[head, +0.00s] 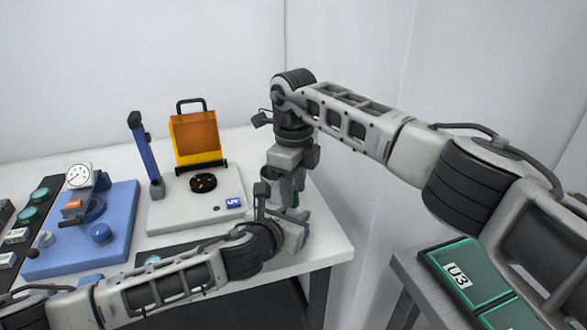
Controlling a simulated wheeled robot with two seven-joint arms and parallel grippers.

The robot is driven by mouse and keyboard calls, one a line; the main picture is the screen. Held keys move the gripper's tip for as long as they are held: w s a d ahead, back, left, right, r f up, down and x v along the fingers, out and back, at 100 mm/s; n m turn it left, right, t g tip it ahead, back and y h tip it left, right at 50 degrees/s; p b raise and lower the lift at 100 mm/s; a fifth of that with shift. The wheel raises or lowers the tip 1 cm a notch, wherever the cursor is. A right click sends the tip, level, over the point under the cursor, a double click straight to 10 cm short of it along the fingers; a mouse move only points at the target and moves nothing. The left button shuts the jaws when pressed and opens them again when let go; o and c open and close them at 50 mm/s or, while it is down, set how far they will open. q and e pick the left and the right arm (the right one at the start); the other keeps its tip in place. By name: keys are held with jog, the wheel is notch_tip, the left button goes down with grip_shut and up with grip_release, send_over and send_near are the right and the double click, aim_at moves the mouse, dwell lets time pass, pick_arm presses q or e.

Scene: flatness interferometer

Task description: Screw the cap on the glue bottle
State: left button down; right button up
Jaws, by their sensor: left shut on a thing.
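My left gripper (293,222) reaches in from the left, low over the right end of the white table. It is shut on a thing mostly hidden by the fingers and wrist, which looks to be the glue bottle. My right gripper (296,190) points down from above, close over the left one. Its fingers are partly covered, so I cannot tell whether it is open or shut. I cannot make out the cap; the grippers may hide it.
A pale UV station (222,208) with an orange shield (196,137) and a blue post (146,157) stands left of the grippers. A blue base (62,252) with a dial gauge (78,176) is further left.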

jog(key=shift+f, duration=0.75)
grip_shut()
jog(key=shift+o, duration=0.5)
grip_release()
notch_tip(320, 180, up, 12)
